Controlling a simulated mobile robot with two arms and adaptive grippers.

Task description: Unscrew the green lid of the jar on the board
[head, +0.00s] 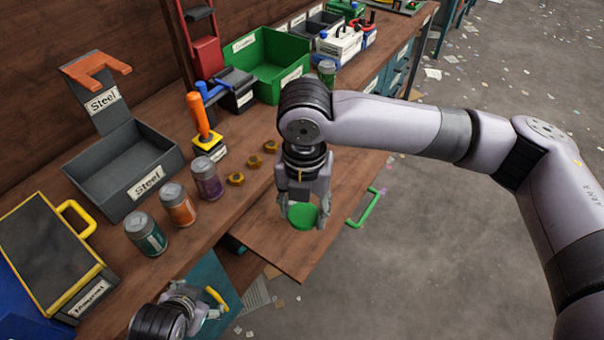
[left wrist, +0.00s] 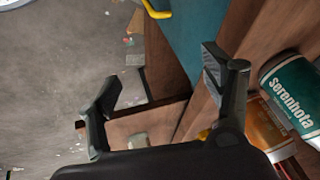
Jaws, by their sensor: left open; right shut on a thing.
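The green lid (head: 303,217) shows as a round disc above the pull-out wooden board (head: 285,258) in the head view. My right gripper (head: 304,214) points down and is shut on the lid, one finger at each side. The jar under the lid is hidden in the head view, so I cannot tell whether lid and jar touch. My left gripper (head: 203,300) is at the bottom of the head view, away from the lid. In the left wrist view its fingers (left wrist: 165,85) are apart with nothing between them.
Several cans, including a teal can (head: 146,234), an orange can (head: 179,205) and a purple can (head: 207,178), stand on the bench left of the board. A grey Steel bin (head: 125,170) is behind them. A green handle (head: 364,208) is at the board's right edge.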

